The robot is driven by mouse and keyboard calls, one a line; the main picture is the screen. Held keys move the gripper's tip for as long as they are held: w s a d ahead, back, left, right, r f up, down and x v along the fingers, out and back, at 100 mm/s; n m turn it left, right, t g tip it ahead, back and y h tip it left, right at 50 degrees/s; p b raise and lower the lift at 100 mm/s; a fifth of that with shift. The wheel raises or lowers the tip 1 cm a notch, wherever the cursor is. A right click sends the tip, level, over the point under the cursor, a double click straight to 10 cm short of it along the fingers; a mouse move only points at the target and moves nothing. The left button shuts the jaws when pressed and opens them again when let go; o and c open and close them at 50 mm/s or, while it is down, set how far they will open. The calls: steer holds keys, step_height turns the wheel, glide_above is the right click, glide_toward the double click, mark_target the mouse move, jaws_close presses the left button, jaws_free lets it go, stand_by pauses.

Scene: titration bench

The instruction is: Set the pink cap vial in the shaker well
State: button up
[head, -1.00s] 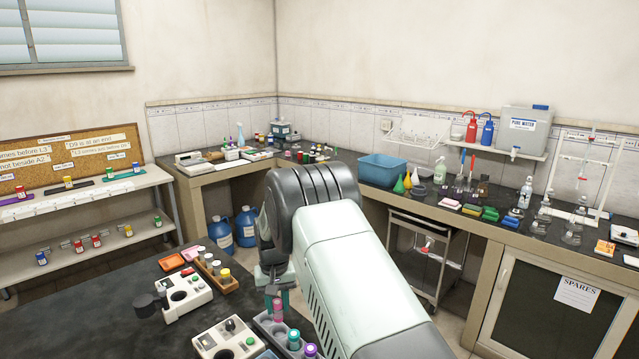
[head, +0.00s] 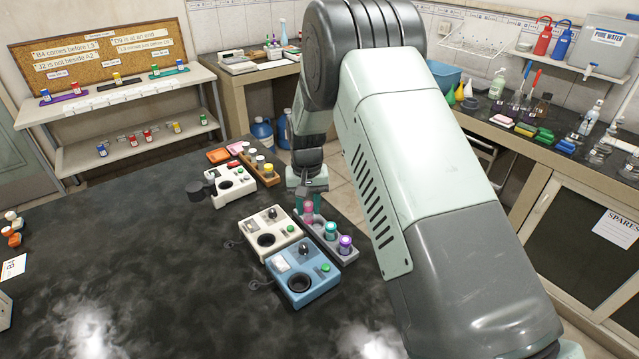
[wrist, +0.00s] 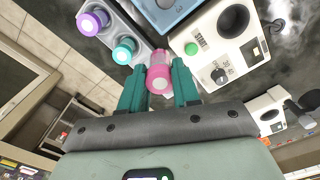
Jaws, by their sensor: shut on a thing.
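The pink cap vial (head: 308,208) is at the far end of a grey rack (head: 318,238). My gripper (wrist: 159,80) is shut on it, one teal finger on each side of the vial (wrist: 158,72) in the wrist view. I cannot tell whether its base is still in the rack. Three devices with a round dark well stand left of the rack: a near white one (head: 270,236), a blue one (head: 303,272) and a farther white one (head: 232,184). The wrist view shows the near white one's well (wrist: 233,21) right of my gripper. I cannot tell which is the shaker.
A teal cap vial (head: 331,229) and a purple cap vial (head: 345,242) stand in the rack close to the pink one.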

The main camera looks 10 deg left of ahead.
steer(key=s+r, duration=0.1)
steer(key=s, duration=1.5)
steer(key=shift+w+d+f, duration=0.1)
steer(key=shift+d+f, duration=0.05)
steer(key=shift+f, duration=0.85)
steer(key=shift+w+d+f, duration=0.1)
steer(key=shift+f, duration=0.9)
steer(key=shift+f, duration=1.7)
steer(key=o, duration=1.3)
steer(key=shift+r, duration=0.1)
steer(key=shift+r, duration=2.9)
